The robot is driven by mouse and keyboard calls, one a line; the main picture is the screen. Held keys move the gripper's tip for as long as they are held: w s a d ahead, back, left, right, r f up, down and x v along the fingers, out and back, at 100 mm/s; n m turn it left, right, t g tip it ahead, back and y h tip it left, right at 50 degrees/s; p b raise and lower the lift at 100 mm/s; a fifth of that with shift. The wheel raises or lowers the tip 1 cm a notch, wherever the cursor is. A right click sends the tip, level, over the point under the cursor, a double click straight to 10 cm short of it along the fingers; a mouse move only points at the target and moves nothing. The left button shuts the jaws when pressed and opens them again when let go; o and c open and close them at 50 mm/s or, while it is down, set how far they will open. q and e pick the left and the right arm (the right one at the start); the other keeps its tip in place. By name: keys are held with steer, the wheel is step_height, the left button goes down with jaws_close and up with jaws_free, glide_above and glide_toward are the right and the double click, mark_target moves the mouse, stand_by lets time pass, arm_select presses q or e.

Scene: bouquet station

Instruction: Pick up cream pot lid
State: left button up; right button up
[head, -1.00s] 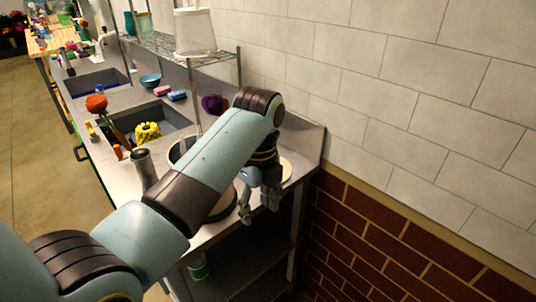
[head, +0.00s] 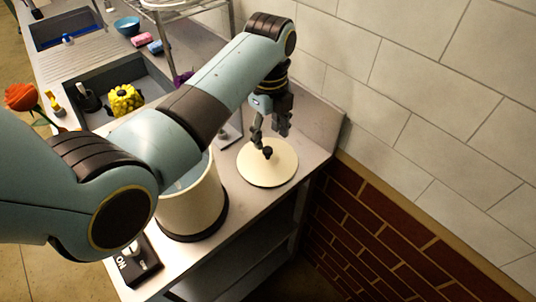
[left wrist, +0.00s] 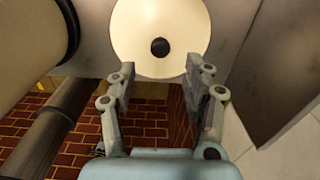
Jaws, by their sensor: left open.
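The cream pot lid (head: 267,168) is a flat round disc with a dark knob in its middle. It lies on the metal counter near the right end, and it also shows at the top of the left wrist view (left wrist: 160,22). My left gripper (head: 270,128) is above the lid, its fingers pointing down near the knob (head: 267,153). In the left wrist view my gripper (left wrist: 160,82) has its fingers spread apart with nothing between them, and the knob lies ahead of the gap. My right gripper is not in view.
A cream pot (head: 190,208) with a dark base stands left of the lid, partly behind my left arm. A black switch box (head: 137,262) sits in front of it. A sink with a yellow object (head: 124,100) lies farther back. A tiled wall (head: 420,80) bounds the right.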

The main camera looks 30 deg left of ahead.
mark_target(268, 149)
arm_select(q)
steer(key=shift+f, duration=0.45)
steer(key=f, duration=0.4)
steer(key=shift+w+a+f+p, duration=0.1)
steer(key=shift+a+f+p, duration=0.15)
steer(key=shift+a+p, duration=0.1)
steer(key=shift+f, duration=0.35)
steer(key=shift+d+f, duration=0.1)
steer(key=shift+f, duration=0.05)
steer(key=c, duration=0.4)
jaws_close()
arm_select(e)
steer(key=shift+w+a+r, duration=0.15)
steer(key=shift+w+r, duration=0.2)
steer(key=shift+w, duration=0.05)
